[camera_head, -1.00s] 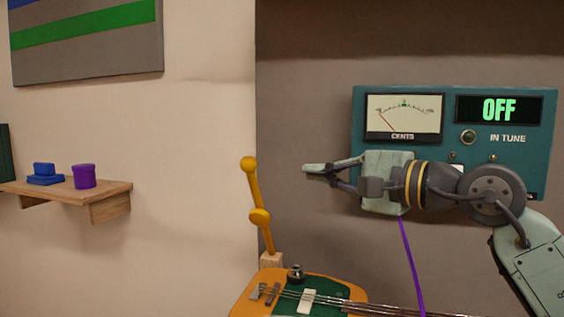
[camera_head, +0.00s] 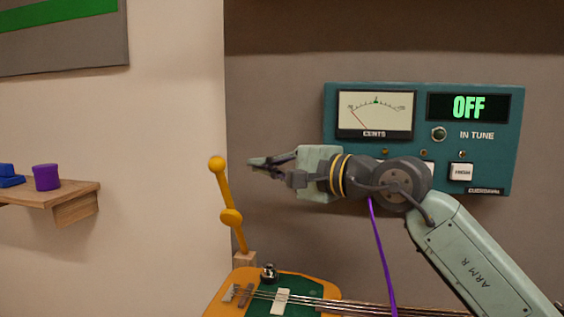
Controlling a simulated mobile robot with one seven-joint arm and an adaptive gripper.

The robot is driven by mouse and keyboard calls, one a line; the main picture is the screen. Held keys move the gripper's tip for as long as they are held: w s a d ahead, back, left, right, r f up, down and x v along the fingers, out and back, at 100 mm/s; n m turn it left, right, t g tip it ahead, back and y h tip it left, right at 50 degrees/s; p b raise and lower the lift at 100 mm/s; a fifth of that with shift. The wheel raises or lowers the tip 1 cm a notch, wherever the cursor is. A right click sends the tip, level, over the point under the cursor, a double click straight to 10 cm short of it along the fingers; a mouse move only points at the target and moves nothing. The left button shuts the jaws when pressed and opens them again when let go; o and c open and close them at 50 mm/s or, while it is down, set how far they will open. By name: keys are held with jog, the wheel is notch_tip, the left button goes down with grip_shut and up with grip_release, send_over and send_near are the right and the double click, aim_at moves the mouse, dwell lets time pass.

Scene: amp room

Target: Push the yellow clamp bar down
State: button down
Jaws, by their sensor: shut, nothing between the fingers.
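The yellow clamp bar (camera_head: 225,195) stands nearly upright, leaning a little to the left, with a round knob at its top and another partway down. Its foot meets a wooden block (camera_head: 244,259) behind the orange and green stringed instrument (camera_head: 306,288). My gripper (camera_head: 252,162) reaches in from the right at about the height of the top knob, fingers pointing left. The fingers are shut and empty. In the picture the tips are a little to the right of the knob; a narrow gap shows. How they compare in depth is unclear.
A teal tuner panel (camera_head: 333,113) reading OFF is on the wall behind my arm. A purple cable (camera_head: 382,255) hangs below my wrist. A wooden shelf (camera_head: 80,192) at the left holds a purple pot (camera_head: 47,177) and a blue object (camera_head: 10,176).

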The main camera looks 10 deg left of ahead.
jog(key=s+a, duration=0.1)
jog(key=a, duration=0.1)
jog(key=s+a+p, duration=0.1)
jog(key=shift+s+a+r+p, duration=0.1)
jog(key=shift+s+a+p, duration=0.05)
jog(key=shift+a+p, duration=0.2)
dwell(0.4)
